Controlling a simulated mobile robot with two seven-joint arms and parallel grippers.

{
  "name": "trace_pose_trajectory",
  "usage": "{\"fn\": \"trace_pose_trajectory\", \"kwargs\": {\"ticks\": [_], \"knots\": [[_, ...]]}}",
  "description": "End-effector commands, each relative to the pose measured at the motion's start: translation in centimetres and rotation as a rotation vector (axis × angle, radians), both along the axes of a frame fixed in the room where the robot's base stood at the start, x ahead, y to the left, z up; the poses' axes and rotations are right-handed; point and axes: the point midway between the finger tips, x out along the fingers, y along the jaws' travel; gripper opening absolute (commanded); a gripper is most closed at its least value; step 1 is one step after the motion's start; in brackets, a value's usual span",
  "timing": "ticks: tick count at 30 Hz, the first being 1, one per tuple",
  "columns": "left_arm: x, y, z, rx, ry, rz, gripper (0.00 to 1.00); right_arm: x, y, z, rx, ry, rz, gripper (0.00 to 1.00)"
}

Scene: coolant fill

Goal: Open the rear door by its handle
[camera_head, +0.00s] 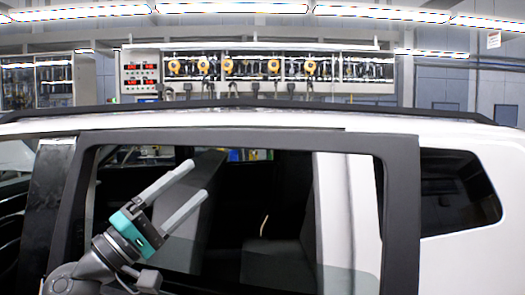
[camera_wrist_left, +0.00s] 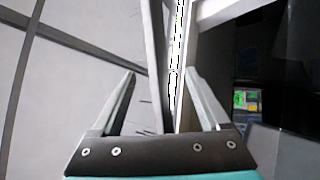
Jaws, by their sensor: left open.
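The rear door shows in the head view as a dark window frame (camera_head: 402,215) on the white car, and it seems to stand partly open from the body. My left gripper (camera_head: 196,178) is open in front of the window opening, its two fingers pointing up and right. In the left wrist view the left gripper (camera_wrist_left: 162,74) has its fingers apart, with a thin upright grey edge (camera_wrist_left: 156,60) showing between or beyond them. I cannot tell whether they touch it. A pale panel lies left of it and the dark car interior right. The door handle cannot be made out. My right gripper is not in view.
The white car roof (camera_head: 240,118) with a black rail runs across the head view. Dark seats (camera_head: 280,262) show through the window. A dark door pillar (camera_head: 47,205) stands left of my arm. An equipment rack (camera_head: 255,72) stands behind the car.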

Motion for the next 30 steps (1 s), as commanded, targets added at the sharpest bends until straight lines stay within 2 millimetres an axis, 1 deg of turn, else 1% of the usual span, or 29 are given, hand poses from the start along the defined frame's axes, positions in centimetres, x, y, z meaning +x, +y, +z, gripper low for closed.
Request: {"fn": "trace_pose_trajectory", "kwargs": {"ticks": [2,4,9,12,18,22,30], "knots": [[0.3,-0.1,0.6,-0.010,-0.001,-0.003,0.79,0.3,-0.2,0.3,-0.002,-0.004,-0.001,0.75],[0.8,-0.6,1.1,-0.011,0.000,-0.003,0.79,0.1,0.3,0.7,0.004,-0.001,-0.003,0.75],[2.7,-2.6,2.9,-0.009,-0.001,-0.004,0.79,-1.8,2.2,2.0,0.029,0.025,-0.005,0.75],[4.0,-4.0,4.0,-0.009,-0.001,-0.004,0.79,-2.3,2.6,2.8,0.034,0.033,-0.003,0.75],[6.5,-6.6,6.0,-0.007,0.000,-0.004,0.79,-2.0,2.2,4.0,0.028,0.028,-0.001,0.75],[7.8,-7.8,6.9,-0.005,0.000,-0.003,0.79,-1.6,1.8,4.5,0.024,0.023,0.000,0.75],[9.1,-9.1,7.8,-0.005,0.000,-0.002,0.79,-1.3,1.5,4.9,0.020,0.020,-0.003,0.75]]}}
